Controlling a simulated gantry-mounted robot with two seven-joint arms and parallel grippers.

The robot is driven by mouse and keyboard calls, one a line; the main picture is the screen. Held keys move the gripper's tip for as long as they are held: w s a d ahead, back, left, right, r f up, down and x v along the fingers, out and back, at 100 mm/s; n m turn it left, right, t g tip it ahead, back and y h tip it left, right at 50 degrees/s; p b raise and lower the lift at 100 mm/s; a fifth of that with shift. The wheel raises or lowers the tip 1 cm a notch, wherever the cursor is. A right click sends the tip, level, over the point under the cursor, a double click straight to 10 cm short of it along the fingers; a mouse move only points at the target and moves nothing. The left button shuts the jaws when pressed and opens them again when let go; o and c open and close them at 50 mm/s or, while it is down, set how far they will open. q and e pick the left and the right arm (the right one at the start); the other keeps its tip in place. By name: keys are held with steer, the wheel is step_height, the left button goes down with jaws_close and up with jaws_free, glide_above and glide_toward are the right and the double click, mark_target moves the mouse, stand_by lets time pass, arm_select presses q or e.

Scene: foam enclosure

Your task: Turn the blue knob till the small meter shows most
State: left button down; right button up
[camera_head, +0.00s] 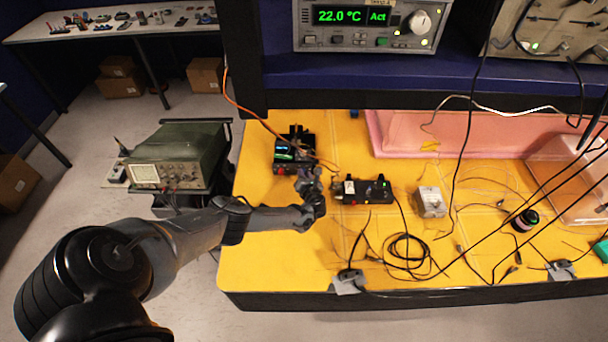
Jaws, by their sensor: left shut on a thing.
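My left gripper (310,181) reaches in from the left over the yellow table. Its fingers are shut at the front right of a small black device (287,168). The blue knob cannot be made out; the fingers cover the place where they grip. A small meter with a lit green-blue display (283,149) stands on the device, just behind and left of the gripper. Its reading is too small to tell. My right gripper is not in view.
A black box with knobs (365,190) lies just right of the gripper, with a grey metal box (432,201) farther right. Cables cross the yellow table (300,262). Pink foam (400,130) borders the back. A large instrument (365,22) on the shelf reads 22.0 °C.

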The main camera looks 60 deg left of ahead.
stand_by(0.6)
arm_select(q)
steer(key=c, duration=0.9)
jaws_free()
steer(key=shift+s+d+r+m+p, duration=0.1)
steer(key=shift+d+r+m+p, duration=0.1)
steer(key=shift+d+m+p, duration=0.15)
steer(key=p+v, duration=0.3)
steer(key=v, duration=0.5)
steer(key=shift+d+p, duration=0.3)
steer(key=shift+d, duration=0.1)
steer(key=shift+s+d+r, duration=0.2)
steer(key=shift+s+d, duration=0.05)
steer(key=shift+d, duration=0.3)
